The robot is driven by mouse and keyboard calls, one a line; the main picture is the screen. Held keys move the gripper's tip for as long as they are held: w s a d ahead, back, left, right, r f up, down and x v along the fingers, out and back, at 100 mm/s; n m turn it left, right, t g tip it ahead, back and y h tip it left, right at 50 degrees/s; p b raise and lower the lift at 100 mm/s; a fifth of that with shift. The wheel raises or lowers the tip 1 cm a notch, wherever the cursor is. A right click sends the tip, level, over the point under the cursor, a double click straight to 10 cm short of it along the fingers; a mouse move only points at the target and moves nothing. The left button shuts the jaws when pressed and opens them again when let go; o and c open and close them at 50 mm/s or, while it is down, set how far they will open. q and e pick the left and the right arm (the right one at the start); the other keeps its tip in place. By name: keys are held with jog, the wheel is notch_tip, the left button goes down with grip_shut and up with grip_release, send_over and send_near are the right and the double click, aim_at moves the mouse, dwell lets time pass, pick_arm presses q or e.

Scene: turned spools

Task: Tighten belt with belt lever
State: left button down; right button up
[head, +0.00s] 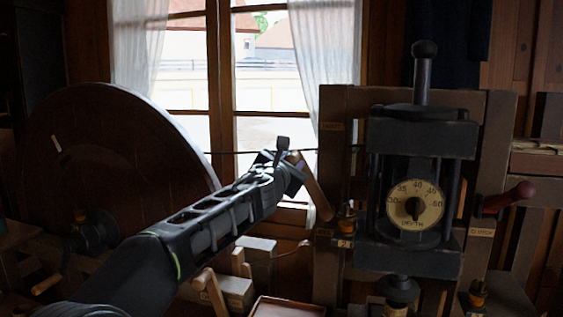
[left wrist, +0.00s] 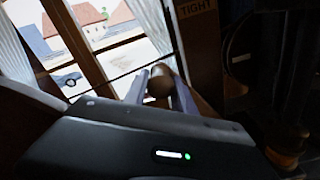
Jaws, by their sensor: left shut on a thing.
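The belt lever (head: 317,190) is a wooden bar on the left side of the wooden machine frame. It leans up and to the left from its low end. My left gripper (head: 287,160) is shut on its upper end. In the left wrist view the lever's rounded wooden end (left wrist: 160,84) sits between the two fingers. The belt (head: 245,152) is a thin dark line between the large dark red wheel (head: 115,140) and the frame. A label reading TIGHT (left wrist: 197,12) is on the frame above the lever. My right gripper is not in view.
A dark machine head with a round dial (head: 414,205) stands right of the lever. A red-handled lever (head: 510,198) is at the far right. Wooden blocks (head: 257,255) and a shallow tray (head: 288,308) lie below my left arm. A window is behind.

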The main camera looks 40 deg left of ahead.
pick_arm(q)
jog(key=w+d+r+m+p, duration=0.1)
jog(key=w+d+r+p, duration=0.1)
jog(key=d, duration=0.3)
jog(key=shift+d, duration=0.3)
jog(key=c, duration=1)
grip_release()
jog(key=shift+d, duration=0.1)
jog(key=shift+c, duration=0.2)
jog(key=shift+s, duration=0.1)
jog(key=b+v, duration=0.1)
jog(key=v, duration=0.6)
jog(key=shift+s+b, duration=0.3)
